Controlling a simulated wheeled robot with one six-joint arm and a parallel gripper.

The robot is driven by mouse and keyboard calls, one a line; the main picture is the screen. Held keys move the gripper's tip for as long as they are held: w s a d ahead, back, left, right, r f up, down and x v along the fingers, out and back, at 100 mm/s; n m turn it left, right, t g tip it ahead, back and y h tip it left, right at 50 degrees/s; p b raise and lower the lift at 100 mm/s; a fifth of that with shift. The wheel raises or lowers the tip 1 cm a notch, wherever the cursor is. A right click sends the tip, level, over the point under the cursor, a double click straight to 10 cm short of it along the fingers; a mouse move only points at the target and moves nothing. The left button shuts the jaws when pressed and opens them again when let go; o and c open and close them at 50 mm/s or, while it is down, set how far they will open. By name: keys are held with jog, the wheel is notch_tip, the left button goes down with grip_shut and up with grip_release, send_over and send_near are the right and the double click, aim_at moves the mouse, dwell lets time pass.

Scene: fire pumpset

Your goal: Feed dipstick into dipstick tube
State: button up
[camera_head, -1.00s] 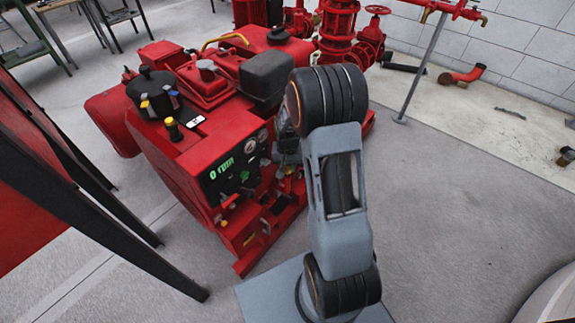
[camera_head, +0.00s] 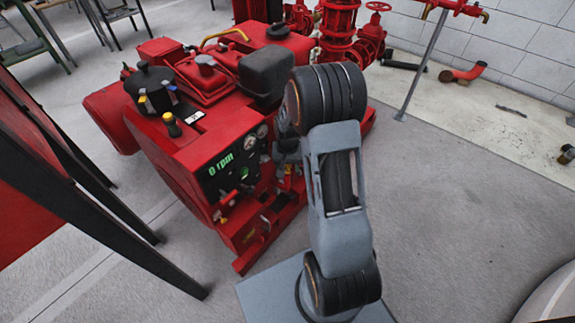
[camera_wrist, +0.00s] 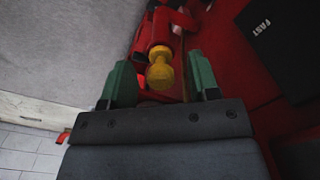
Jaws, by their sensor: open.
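My gripper (camera_wrist: 159,62) shows in the wrist view with its two green fingers apart. A yellow knob-like piece (camera_wrist: 160,74) with a flared end sits between the fingers in the picture, at the end of a red cylinder (camera_wrist: 161,32). It looks like the dipstick's handle, but I cannot tell for sure. I see no clear contact between the fingers and it. A thin brownish rod (camera_wrist: 184,62) shows beside it, near the right finger. The dipstick tube's opening cannot be made out. In the head view, my arm hides most of the gripper beside the red engine (camera_head: 190,150).
The engine's front has a panel with a green "0 rpm" display (camera_head: 221,163) and gauges. Red pump pipes and valves (camera_head: 340,35) stand behind it. A dark-framed red board (camera_head: 50,170) stands at the left. The grey floor (camera_head: 460,220) at the right is open.

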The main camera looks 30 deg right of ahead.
notch_tip(320, 180, up, 14)
jog(key=p, duration=0.4)
jog(key=shift+f, duration=0.15)
dwell(0.6)
